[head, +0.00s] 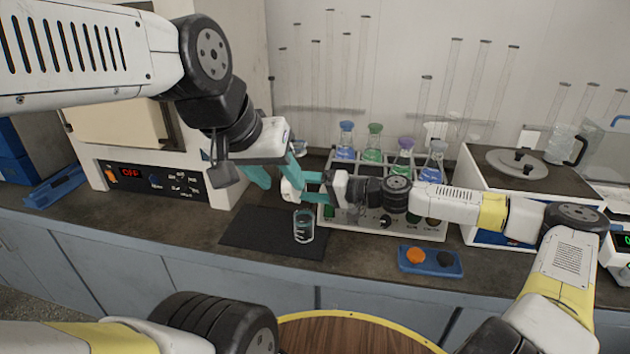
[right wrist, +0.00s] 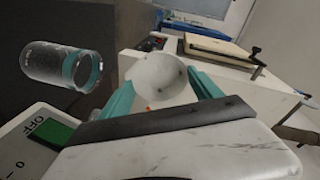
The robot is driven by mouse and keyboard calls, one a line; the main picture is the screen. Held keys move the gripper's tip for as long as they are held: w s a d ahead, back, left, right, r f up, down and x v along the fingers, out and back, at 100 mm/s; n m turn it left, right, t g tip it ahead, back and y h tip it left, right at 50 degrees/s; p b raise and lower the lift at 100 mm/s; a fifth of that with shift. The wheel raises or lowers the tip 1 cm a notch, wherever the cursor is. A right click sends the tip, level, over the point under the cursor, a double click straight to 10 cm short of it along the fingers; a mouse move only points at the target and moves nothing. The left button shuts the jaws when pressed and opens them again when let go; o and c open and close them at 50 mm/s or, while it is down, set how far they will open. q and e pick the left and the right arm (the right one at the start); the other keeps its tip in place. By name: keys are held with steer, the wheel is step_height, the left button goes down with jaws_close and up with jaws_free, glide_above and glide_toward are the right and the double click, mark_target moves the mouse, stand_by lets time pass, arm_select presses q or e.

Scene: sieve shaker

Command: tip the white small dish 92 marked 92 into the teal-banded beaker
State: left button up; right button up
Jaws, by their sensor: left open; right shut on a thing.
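The white small dish (head: 288,190) is held between the teal fingers of my right gripper (head: 308,180), above and slightly left of the beaker in the head view. In the right wrist view the dish (right wrist: 160,80) sits between both fingertips, tilted, with a few dark specks inside; no 92 marking is readable. The clear beaker (head: 303,228) with a teal band stands upright on the dark mat; it also shows at left in the right wrist view (right wrist: 55,64). My left gripper (head: 277,178) is open and empty, its teal fingers just behind and left of the dish.
The dark mat (head: 250,238) lies on the counter. A rack-like unit (head: 408,232) with several coloured flasks stands right of the beaker, under my right arm. An oven (head: 150,182) with a red display is at left. A blue tray (head: 430,268) with orange and black discs lies front right.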

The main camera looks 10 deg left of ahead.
steer(key=shift+a+r+h, duration=0.15)
steer(key=shift+h, duration=0.25)
steer(key=shift+w+a+r+h, duration=0.1)
steer(key=shift+a+r+h, duration=0.25)
steer(key=shift+h, duration=0.5)
steer(key=shift+a+r+h, duration=0.25)
steer(key=shift+a+h, duration=0.15)
steer(key=shift+h, duration=0.45)
steer(key=shift+a+g+h, duration=0.2)
steer(key=shift+g+h, duration=0.1)
steer(key=shift+h, duration=0.2)
steer(key=shift+a+r+n+h, duration=0.3)
steer(key=shift+a+h, duration=0.3)
steer(key=shift+h, duration=0.5)
steer(key=shift+a+h, duration=0.1)
steer(key=shift+h, duration=0.2)
steer(key=shift+a+r+h, duration=0.1)
steer(key=shift+a+h, duration=0.05)
steer(key=shift+h, duration=0.65)
